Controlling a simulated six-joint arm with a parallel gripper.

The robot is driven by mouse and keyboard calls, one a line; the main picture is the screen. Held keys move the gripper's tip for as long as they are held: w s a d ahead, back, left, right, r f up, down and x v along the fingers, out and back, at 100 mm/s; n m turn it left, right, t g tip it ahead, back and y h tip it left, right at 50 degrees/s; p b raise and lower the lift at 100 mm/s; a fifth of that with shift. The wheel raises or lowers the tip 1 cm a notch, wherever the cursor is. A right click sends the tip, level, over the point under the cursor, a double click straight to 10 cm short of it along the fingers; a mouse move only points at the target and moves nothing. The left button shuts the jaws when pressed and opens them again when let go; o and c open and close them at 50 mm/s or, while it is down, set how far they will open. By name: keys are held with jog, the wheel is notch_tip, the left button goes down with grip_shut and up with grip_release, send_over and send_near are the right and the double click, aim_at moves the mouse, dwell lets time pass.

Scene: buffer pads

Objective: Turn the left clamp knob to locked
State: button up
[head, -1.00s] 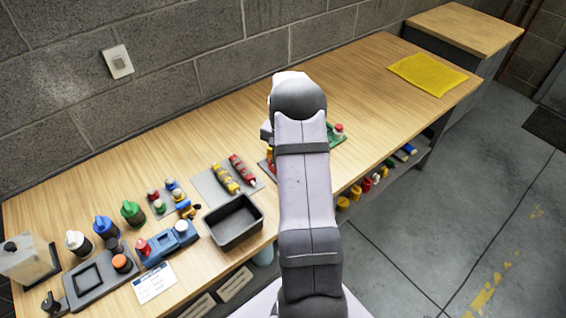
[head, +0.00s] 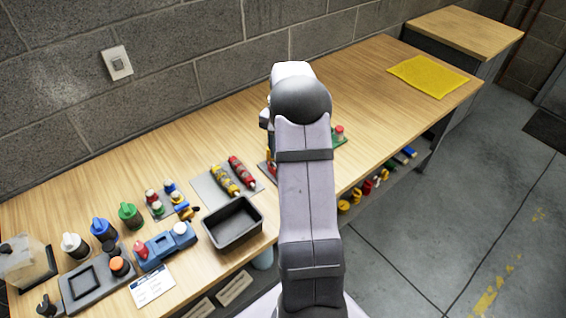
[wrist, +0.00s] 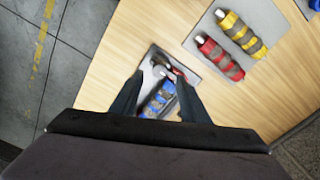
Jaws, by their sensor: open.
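In the wrist view a small grey plate (wrist: 181,67) lies on the wooden bench. In the head view my arm hides the gripper and most of this fixture. Only a red bit (head: 271,166) shows at the arm's left edge, and a green part with a red-topped knob (head: 339,134) at its right.
A mat holds a yellow tool (head: 223,178) and a red tool (head: 243,173) close to the plate. A black tray (head: 234,240), bottles and a blue fixture (head: 167,243) stand at the left. The bench's far right is clear up to a yellow cloth (head: 428,75).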

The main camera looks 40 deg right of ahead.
jog(key=shift+r, duration=1.2)
jog(key=shift+a, duration=0.35)
jog(key=s+a+r+n, duration=0.2)
jog(key=a+n, duration=0.2)
jog(key=a, duration=0.6)
jog(key=s+a+f+n, duration=0.2)
jog(key=s+a+n, duration=0.7)
jog(key=s+a, duration=0.85)
notch_tip(320, 180, down, 13)
jog(key=b, duration=1.3)
jog(key=shift+d, duration=0.3)
